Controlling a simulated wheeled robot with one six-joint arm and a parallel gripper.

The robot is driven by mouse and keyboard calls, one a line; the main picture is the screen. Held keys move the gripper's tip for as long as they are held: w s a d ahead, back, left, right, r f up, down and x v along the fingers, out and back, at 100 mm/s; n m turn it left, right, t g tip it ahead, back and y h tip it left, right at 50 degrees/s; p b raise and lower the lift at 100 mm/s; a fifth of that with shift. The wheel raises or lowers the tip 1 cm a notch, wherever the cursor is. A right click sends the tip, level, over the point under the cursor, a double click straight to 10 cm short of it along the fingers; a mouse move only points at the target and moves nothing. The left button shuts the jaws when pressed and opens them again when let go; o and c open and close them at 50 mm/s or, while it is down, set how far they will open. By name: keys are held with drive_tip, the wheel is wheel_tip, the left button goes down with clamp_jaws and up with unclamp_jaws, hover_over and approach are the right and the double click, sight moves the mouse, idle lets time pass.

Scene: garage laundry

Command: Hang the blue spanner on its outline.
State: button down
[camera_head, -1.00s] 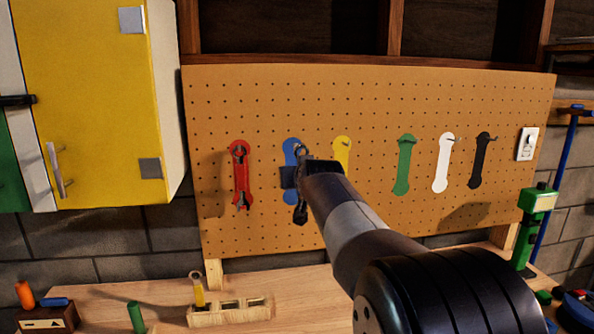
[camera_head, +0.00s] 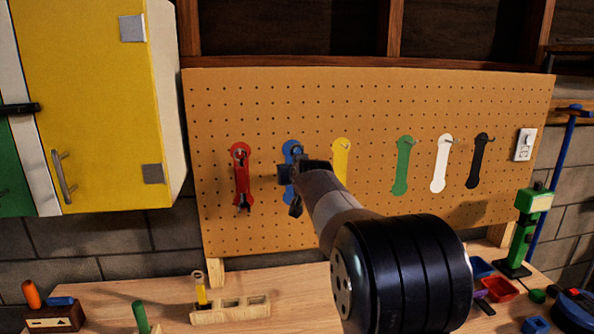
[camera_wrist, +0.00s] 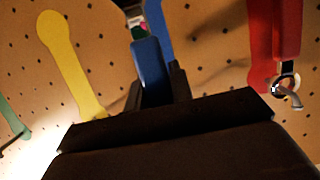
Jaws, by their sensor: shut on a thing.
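The blue spanner (camera_wrist: 152,72) is between the two fingers of my gripper (camera_wrist: 155,90) in the wrist view. In the head view my gripper (camera_head: 291,174) is shut on it in front of the blue outline (camera_head: 287,150) on the pegboard. The spanner's metal upper end (camera_head: 297,152) overlaps the top of the outline, and its dark lower end (camera_head: 296,208) hangs below my gripper. My gripper and the spanner hide most of the outline. Whether the spanner touches the board or its hook cannot be told.
A red spanner (camera_head: 242,180) hangs to the left. The yellow (camera_head: 341,152), green (camera_head: 402,168), white (camera_head: 440,165) and black (camera_head: 478,165) outlines to the right are bare. A wooden block (camera_head: 230,312) holding a yellow spanner (camera_head: 200,290) stands on the bench below.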

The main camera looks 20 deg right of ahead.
drive_tip(key=shift+p+x, duration=0.45)
drive_tip(key=shift+x, duration=1.1)
drive_tip(key=c, duration=1.4)
unclamp_jaws()
drive_tip(key=shift+o, duration=1.2)
drive_tip(key=shift+s+a+f+b, duration=0.15)
drive_tip(key=shift+s+b, duration=0.35)
drive_tip(key=shift+b, duration=0.25)
drive_tip(key=r+b+v, duration=0.1)
drive_tip(key=b+v, duration=0.2)
drive_tip(key=v, duration=0.7)
